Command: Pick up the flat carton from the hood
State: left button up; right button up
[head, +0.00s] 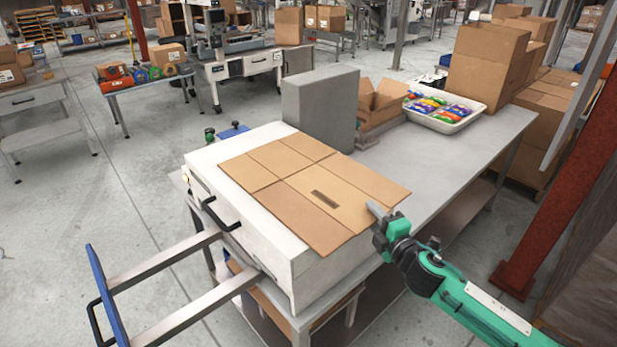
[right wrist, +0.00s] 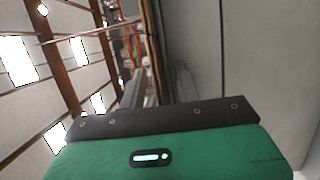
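The flat carton (head: 290,180), a brown folded sheet with a dark slot, lies on the white hood (head: 250,236) in the head view. Its right part sticks out past the hood's edge. My right gripper (head: 374,211) is at the carton's right edge. In the right wrist view the two fingers of my right gripper (right wrist: 158,85) stand apart, and the carton (right wrist: 152,22) shows edge-on as a thin brown strip between them. Contact with either finger cannot be made out. My left gripper is not in view.
A grey block (head: 320,108) stands behind the hood. An open carton (head: 378,104) and a white tray (head: 446,122) of colourful packs are farther back on the grey table (head: 425,178). A red post (head: 545,200) is at the right. Metal rails (head: 165,262) jut out at the left.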

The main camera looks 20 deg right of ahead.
grip_shut()
jog(key=shift+r, duration=0.1)
